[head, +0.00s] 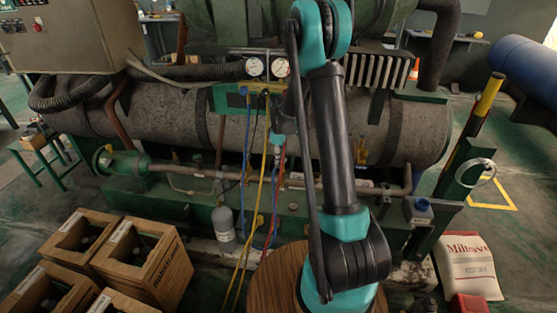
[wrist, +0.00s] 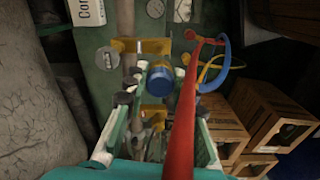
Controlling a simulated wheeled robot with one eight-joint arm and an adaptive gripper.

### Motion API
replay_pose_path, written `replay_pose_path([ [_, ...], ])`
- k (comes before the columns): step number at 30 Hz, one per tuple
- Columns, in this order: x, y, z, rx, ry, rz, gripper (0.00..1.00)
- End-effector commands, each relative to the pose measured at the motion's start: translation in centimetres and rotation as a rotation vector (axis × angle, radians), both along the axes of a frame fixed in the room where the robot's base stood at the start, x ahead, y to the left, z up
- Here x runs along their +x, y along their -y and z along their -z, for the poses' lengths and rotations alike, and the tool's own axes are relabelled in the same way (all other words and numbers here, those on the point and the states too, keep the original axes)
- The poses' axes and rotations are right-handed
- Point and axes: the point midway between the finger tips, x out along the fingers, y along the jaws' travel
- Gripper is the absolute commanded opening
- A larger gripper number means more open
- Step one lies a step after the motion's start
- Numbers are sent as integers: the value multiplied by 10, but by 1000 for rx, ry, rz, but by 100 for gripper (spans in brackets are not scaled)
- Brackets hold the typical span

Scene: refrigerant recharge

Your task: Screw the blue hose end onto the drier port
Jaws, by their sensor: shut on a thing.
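In the wrist view, my gripper (wrist: 160,74) has its two fingers closed in around a round blue fitting (wrist: 160,81), which looks like the blue hose end. Its underside is hidden, so I cannot tell whether it touches a port. The blue hose (wrist: 226,58) loops to the right of the fingers. A red hose (wrist: 181,120) crosses in front of the right finger. In the head view, the blue hose (head: 245,152) hangs below the gauge manifold. My gripper is not clear there, and I cannot pick out the drier port.
Two gauges (head: 268,67) sit above the hoses in the head view. A yellow hose (head: 262,150) hangs close by. A horizontal pipe (head: 345,190) runs along the green frame. Wooden crates (head: 145,255) stand at lower left, and a white sack (head: 468,265) lies at right.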

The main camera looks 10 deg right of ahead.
Motion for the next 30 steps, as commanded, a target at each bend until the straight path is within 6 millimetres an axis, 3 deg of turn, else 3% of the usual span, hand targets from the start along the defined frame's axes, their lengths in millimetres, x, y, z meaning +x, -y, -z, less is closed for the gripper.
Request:
replay_pose_path([
  [8,-1,2,9,0,0,-1,0],
  [26,-1,1,63,0,0,-2,0],
  [30,-1,1,62,0,0,-2,0],
])
